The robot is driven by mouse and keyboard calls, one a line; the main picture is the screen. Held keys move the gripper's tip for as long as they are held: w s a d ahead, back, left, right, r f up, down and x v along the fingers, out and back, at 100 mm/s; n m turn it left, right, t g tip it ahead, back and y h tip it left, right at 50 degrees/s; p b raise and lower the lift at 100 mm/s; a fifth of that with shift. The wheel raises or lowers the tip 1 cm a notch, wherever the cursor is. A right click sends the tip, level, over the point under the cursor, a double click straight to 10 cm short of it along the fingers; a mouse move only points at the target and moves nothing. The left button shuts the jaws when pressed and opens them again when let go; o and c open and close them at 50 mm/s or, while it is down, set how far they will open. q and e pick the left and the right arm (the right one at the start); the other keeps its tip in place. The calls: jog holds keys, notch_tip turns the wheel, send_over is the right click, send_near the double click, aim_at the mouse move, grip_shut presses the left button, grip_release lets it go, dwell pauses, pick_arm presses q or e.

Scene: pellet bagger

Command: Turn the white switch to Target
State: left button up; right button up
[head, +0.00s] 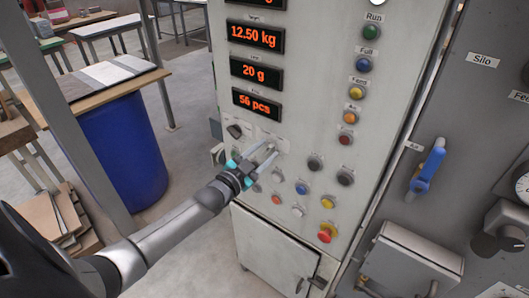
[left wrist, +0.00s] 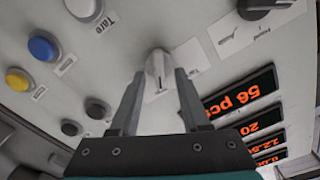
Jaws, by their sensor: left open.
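The white switch (left wrist: 158,63) is a small pale knob on a white label plate on the control panel, in the upper middle of the left wrist view. My left gripper (left wrist: 160,76) is open, with one fingertip on each side of the knob. I cannot tell whether the fingers touch it. A label beside it starting with "Ta" is partly hidden by a finger. In the head view my left gripper (head: 271,150) reaches the panel below the displays, and its fingers largely cover the switch. My right gripper is not in view.
A black selector knob (head: 235,131) sits left of the switch on the panel (head: 300,110). Several push buttons, including a blue one (head: 302,188) and a red knob (head: 326,233), lie right and below. A blue-handled valve (head: 428,167) stands out further right.

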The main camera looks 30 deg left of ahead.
pick_arm(q)
grip_shut()
dwell(0.4)
